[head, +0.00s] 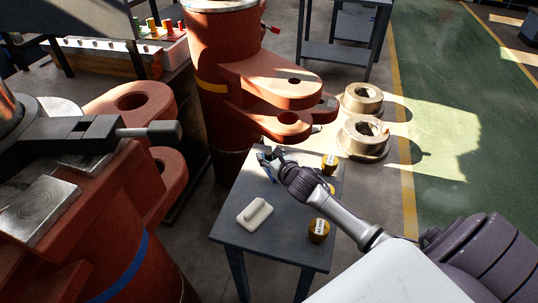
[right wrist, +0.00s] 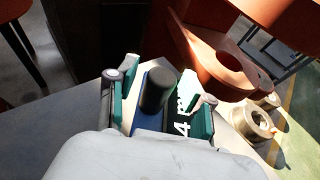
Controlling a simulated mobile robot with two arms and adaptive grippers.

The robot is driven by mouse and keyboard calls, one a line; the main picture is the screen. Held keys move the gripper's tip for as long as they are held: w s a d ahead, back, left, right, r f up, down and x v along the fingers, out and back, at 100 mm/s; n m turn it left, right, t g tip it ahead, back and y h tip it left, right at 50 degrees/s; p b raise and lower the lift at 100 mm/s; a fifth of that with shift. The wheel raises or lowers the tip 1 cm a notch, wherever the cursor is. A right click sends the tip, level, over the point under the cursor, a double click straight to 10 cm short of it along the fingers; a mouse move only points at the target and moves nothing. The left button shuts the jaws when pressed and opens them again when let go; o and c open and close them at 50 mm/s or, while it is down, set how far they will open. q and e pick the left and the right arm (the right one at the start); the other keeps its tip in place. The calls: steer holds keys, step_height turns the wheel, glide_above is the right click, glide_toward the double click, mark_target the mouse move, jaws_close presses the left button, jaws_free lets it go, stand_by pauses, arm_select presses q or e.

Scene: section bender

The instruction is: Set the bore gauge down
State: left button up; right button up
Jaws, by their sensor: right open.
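My right gripper (head: 270,158) is low over the far-left part of the small grey table (head: 283,241). In the right wrist view my right gripper (right wrist: 164,88) is open. Between its teal finger pads are a black cylinder (right wrist: 156,90) on a blue body and a white marked part with a "4". This looks like the bore gauge; in the head view a small blue part of it (head: 266,167) shows beside the fingers. Whether it rests on the table or touches a pad is unclear. My left gripper is not in view.
A cream block with a handle (head: 254,213) and yellow-labelled cylinders (head: 319,231) (head: 330,164) share the table. Red lugs (head: 275,80) of the machine stand close behind it. Two metal rings (head: 363,137) sit on the floor at the right. The table's near-left area is bare.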

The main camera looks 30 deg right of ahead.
steer(key=shift+r, duration=0.15)
steer(key=d+v, duration=0.1)
steer(key=v, duration=1.1)
steer(key=shift+a+p, duration=0.45)
